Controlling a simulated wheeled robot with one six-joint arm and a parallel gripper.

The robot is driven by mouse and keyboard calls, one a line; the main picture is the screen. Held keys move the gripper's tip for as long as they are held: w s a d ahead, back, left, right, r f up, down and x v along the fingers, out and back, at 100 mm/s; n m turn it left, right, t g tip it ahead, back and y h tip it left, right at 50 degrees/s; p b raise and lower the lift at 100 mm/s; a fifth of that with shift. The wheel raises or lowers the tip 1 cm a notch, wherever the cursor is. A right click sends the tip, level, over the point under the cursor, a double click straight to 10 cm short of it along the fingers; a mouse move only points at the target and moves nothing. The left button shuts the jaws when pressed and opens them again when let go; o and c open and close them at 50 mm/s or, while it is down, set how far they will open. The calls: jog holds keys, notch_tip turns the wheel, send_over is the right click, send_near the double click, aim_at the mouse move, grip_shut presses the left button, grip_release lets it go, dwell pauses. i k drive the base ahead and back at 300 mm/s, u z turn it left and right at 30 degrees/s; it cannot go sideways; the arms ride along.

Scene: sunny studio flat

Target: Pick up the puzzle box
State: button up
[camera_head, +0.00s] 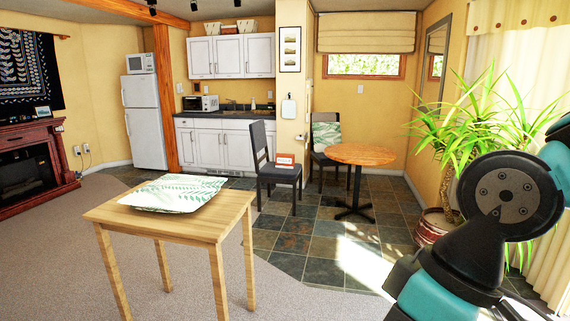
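A small flat orange-and-white box (285,160), which looks like the puzzle box, rests on the seat of a dark chair (267,174) in the middle distance. Its print is too small to read. The chair's backrest rises at its left and does not hide it. My arm shows at the lower right, teal and black. My gripper is outside the view, so its fingers cannot be seen.
A wooden table (166,222) with a leaf-patterned cushion (173,193) stands in front, left of the chair. A round table (360,154) and a second chair (325,134) stand behind. A potted plant (436,226) is at right. Carpet and tiles between are open.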

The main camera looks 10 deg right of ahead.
aim_at(283, 160)
jog(key=k, duration=0.25)
jog(key=z, duration=0.15)
jog(key=i, duration=6.65)
jog(key=u, duration=2.3)
jog(key=i, duration=1)
jog(key=u, duration=0.05)
